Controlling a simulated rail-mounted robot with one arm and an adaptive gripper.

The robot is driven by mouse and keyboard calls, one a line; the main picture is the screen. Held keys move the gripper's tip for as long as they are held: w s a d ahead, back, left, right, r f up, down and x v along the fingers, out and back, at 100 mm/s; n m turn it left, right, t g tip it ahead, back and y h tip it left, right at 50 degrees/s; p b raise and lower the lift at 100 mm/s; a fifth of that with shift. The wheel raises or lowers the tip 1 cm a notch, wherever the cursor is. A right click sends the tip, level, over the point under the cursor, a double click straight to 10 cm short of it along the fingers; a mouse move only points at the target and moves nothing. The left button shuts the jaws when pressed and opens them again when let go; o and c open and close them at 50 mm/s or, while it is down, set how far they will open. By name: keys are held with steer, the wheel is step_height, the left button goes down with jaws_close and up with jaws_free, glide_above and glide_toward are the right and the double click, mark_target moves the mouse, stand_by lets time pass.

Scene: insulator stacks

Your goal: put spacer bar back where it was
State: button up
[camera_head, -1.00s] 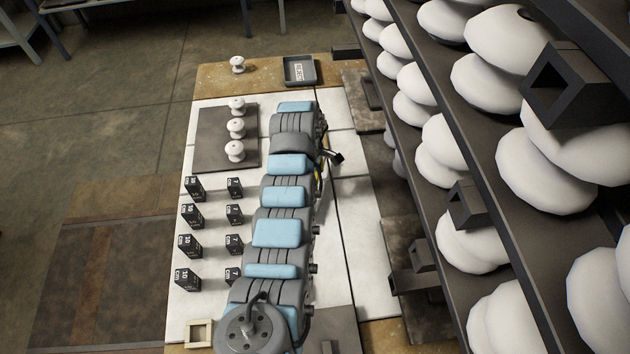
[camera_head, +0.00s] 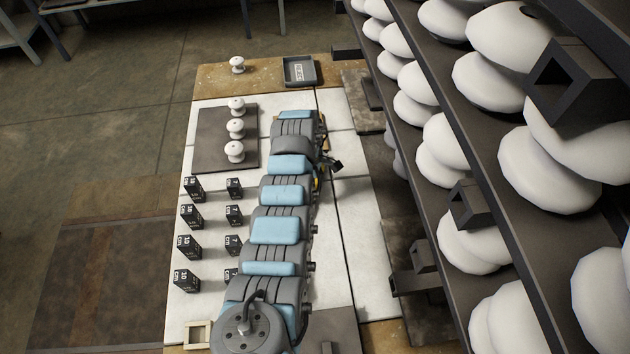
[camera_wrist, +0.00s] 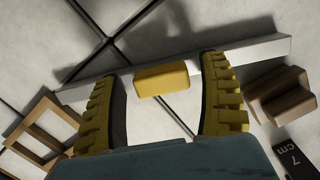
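In the wrist view, a long pale grey bar (camera_wrist: 255,52), which looks like the spacer bar, lies slantwise across the picture. A yellow block (camera_wrist: 162,79) sits at its middle, perhaps its grip. My gripper (camera_wrist: 165,70) has its two yellow-and-black fingers apart, one on each side of the yellow block, with visible gaps on both sides. In the head view my arm covers much of the bench, and only a small dark part near my gripper shows at its right side. The bar cannot be made out there.
The wrist view shows a wooden frame (camera_wrist: 43,128), a brown stepped block (camera_wrist: 278,97) and a black "7 cm" block (camera_wrist: 298,158). In the head view, black blocks (camera_head: 190,214) stand left of my arm. White insulators (camera_head: 235,127) stand on a dark plate, near a tray (camera_head: 300,71). Shelves crowd the right.

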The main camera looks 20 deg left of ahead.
steer(key=shift+r, duration=0.1)
step_height(320, 180, up, 12)
steer(key=a+p, duration=0.1)
steer(key=shift+a, duration=0.2)
stand_by(0.4)
steer(key=shift+s, duration=0.1)
stand_by(0.3)
